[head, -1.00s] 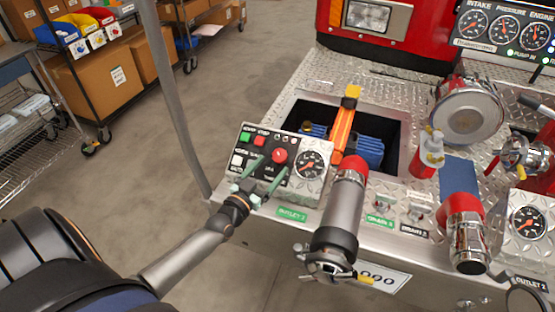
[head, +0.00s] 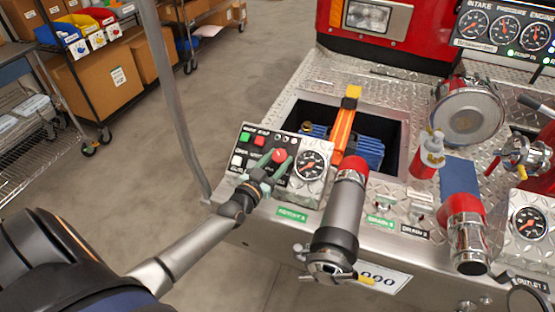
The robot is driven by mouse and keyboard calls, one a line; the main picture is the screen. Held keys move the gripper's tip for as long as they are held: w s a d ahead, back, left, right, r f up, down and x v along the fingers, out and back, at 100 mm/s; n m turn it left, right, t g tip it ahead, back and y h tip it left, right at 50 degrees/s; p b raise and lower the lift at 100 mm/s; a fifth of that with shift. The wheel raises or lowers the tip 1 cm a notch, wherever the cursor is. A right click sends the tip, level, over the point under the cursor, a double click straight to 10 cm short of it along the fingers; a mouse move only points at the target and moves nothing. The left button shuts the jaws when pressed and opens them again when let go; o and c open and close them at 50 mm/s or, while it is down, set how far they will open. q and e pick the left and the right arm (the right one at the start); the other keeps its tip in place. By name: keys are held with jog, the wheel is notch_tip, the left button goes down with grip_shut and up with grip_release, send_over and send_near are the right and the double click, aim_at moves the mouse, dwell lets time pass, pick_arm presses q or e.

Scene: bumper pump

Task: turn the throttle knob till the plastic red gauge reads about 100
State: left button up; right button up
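The red round throttle knob (head: 280,155) sits on the black control panel (head: 242,150) in the head view. A round dial gauge with a black face (head: 310,166) is just right of it on the same panel; its reading is too small to make out. My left gripper (head: 276,161) comes in from the lower left. Its two green fingers are parted, with the tips at either side of the knob, partly covering the panel. I cannot tell whether they touch the knob. My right gripper is not in view.
A grey hose pipe with a red collar (head: 341,215) stands close right of the panel. A grey post (head: 175,110) rises left of it. Another gauge (head: 529,222) is at the far right.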

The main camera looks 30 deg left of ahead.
pick_arm(q)
grip_shut()
jog(key=shift+a+f+m+h+b, duration=0.1)
jog(key=shift+a+m+h+b, duration=0.1)
jog(key=shift+m+h+b, duration=0.5)
jog(key=m+h+b, duration=0.3)
jog(key=shift+w+g+b, duration=0.1)
jog(key=shift+g+b, duration=0.25)
jog(key=shift+g, duration=0.05)
jog(key=shift+r+m+h+b, duration=0.25)
jog(key=shift+m+h+b, duration=0.35)
jog(key=shift+b, duration=0.1)
jog(key=shift+a+m+g+b, duration=0.1)
jog(key=shift+m+g+b, duration=0.2)
jog(key=shift+g+b, duration=0.1)
jog(key=shift+r, duration=0.1)
jog(key=shift+o, duration=0.6)
grip_release()
jog(key=o, duration=0.4)
